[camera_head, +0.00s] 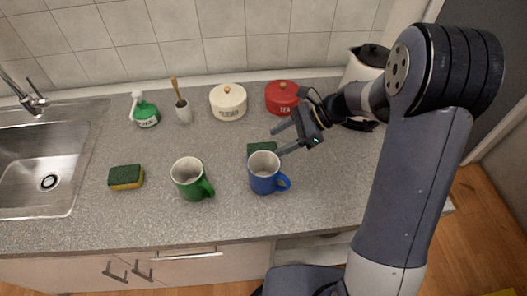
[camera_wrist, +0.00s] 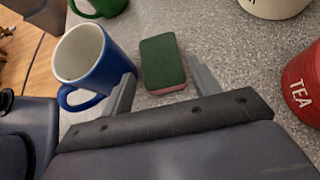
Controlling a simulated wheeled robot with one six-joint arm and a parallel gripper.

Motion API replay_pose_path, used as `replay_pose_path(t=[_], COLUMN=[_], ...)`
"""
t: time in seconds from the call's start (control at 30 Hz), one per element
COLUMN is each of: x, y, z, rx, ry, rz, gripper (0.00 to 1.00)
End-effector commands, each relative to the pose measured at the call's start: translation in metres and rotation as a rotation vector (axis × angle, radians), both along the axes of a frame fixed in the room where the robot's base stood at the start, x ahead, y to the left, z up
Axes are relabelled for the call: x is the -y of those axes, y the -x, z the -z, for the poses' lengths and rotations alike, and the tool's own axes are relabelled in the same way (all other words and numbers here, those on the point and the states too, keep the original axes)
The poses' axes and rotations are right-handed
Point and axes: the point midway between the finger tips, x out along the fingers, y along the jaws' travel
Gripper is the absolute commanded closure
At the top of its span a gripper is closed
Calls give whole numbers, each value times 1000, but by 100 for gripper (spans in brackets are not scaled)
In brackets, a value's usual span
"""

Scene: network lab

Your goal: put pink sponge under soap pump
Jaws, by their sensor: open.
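The pink sponge (camera_wrist: 162,62) has a green top and a pink lower edge in the wrist view. It lies flat on the counter behind the blue mug, and in the head view the mug partly hides it (camera_head: 262,147). The green soap pump (camera_head: 146,112) with a white head stands at the back left, beside the sink. My gripper (camera_head: 283,138) is open and empty, to the right of the sponge. In the wrist view its two fingers (camera_wrist: 160,88) are spread, with the sponge ahead of and between their tips. The left finger is close to the blue mug.
The blue mug (camera_head: 264,175) and green mug (camera_head: 189,180) stand at the front. A yellow-green sponge (camera_head: 126,177) lies near the sink (camera_head: 40,165). A brush holder (camera_head: 183,110), white canister (camera_head: 228,103), red tea canister (camera_head: 283,98) and kettle (camera_head: 366,70) line the back. The centre-left counter is clear.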

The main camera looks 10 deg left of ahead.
Motion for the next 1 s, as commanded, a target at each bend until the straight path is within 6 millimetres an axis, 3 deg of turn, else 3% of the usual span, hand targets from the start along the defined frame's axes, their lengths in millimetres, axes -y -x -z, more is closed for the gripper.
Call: replay_pose_path(t=[0.4,0.7,1.0], x=[-32,-37,-36], y=[9,10,10], z=[36,41,40], rx=[-2,1,1], ry=[0,1,1], rz=[0,2,2], gripper=[42,42,66])
